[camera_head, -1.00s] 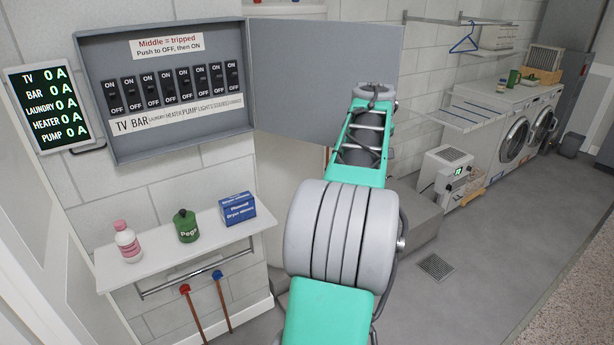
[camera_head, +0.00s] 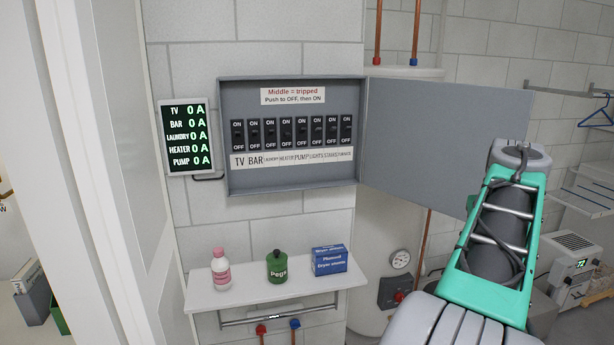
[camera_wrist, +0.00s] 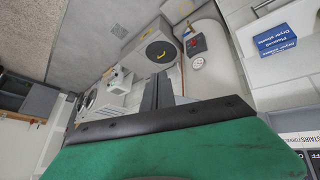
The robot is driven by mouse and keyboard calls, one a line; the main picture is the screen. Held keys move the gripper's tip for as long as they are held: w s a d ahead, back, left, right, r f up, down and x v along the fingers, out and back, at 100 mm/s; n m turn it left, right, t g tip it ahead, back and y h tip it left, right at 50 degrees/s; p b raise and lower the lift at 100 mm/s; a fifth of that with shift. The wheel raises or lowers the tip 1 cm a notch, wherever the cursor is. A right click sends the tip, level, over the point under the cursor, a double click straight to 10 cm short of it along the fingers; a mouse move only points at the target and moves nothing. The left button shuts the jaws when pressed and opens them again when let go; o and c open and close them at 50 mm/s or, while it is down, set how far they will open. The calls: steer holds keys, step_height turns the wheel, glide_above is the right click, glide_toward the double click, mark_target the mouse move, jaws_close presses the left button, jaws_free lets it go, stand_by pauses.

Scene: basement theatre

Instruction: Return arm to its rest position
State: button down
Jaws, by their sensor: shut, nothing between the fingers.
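My gripper (camera_wrist: 160,93) shows in the wrist view as two dark fingers, shut together with nothing between them. In the head view my green and grey arm rises at the right, in front of the open grey door (camera_head: 440,135) of the breaker panel (camera_head: 222,140); the fingers do not show there. The panel holds a row of black switches (camera_head: 286,131) above a label strip. A corner of the labelled strip (camera_wrist: 298,140) also shows at the right of the wrist view.
A meter display (camera_head: 187,136) reads 0 A on all lines. A white shelf (camera_head: 240,297) carries a pink-and-white bottle (camera_head: 221,270), a green peg container (camera_head: 277,267) and a blue dryer-sheet box (camera_head: 330,260). A white tank (camera_head: 375,235) stands behind my arm. A dehumidifier (camera_head: 575,262) is far right.

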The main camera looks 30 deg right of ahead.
steer(key=s+a+f+m+g+y, duration=0.1)
steer(key=a+f, duration=0.1)
steer(key=f, duration=0.4)
steer(key=s+a+f+m+y, duration=0.1)
steer(key=a+f+m, duration=0.15)
steer(key=f, duration=0.35)
steer(key=w+a+f+n+y, duration=0.1)
steer(key=w+a+f, duration=0.1)
steer(key=a+f, duration=0.5)
steer(key=w+a+f+n+y, duration=0.1)
steer(key=w+a+f+n, duration=0.15)
steer(key=a, duration=0.95)
steer(key=w+a+n+y, duration=0.1)
steer(key=a+n, duration=0.3)
steer(key=a, duration=0.9)
steer(key=w+a+n+t+y, duration=0.1)
steer(key=w+a+n, duration=0.3)
steer(key=a, duration=1)
steer(key=shift+a+f+n, duration=0.15)
steer(key=shift+a+n, duration=0.05)
steer(key=shift+n, duration=0.5)
steer(key=shift+w+d, duration=0.1)
